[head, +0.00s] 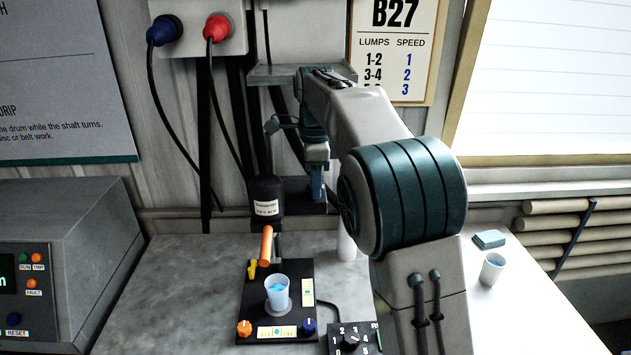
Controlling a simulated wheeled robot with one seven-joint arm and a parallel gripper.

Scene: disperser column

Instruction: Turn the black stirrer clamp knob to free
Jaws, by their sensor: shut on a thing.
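My gripper (317,184) points down beside the column, with its blue fingertips at the black clamp bracket (300,208) right of the stirrer motor. It is shut on the black stirrer clamp knob, which the fingers and wrist hide. I cannot tell the knob's angle. The black stirrer motor (267,190) with a white label hangs upright at the column. An orange handle (266,246) sticks out below it. A cup with blue contents (277,292) stands below on the black base plate (255,322).
The base plate has an orange knob (244,328) and a blue knob (309,327). A numbered dial box (353,341) lies at its right. A grey control box (60,255) stands left. Another cup (492,269) and a blue block (489,239) are right of my arm.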

